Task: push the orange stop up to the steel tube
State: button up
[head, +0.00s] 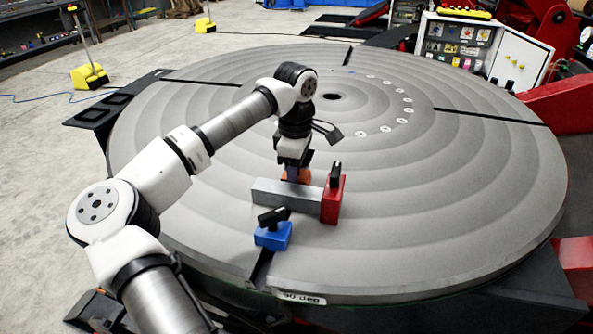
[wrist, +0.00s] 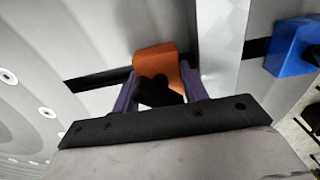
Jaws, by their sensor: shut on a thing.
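The orange stop (wrist: 158,57) sits on the round table in the wrist view, over a dark slot. My gripper (wrist: 160,98) has its purple fingers on either side of the stop's black knob and is shut on the stop. The steel tube (wrist: 219,45) lies just right of the stop in the wrist view; a narrow strip seems to separate them. In the head view the tube (head: 285,197) lies in front of my gripper (head: 293,177), which hides most of the orange stop (head: 305,176).
A red block (head: 331,201) with a black handle stands at the tube's right end. A blue block (head: 272,236) with a black knob stands in front of the tube, on the slot. The round table (head: 450,200) is otherwise clear nearby.

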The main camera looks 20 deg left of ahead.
jog(key=shift+s, duration=0.15)
jog(key=shift+w, duration=0.3)
jog(key=o, duration=1.3)
jog(key=shift+o, duration=1)
jog(key=shift+f, duration=0.1)
jog(key=shift+s, duration=0.1)
jog(key=shift+c, duration=0.6)
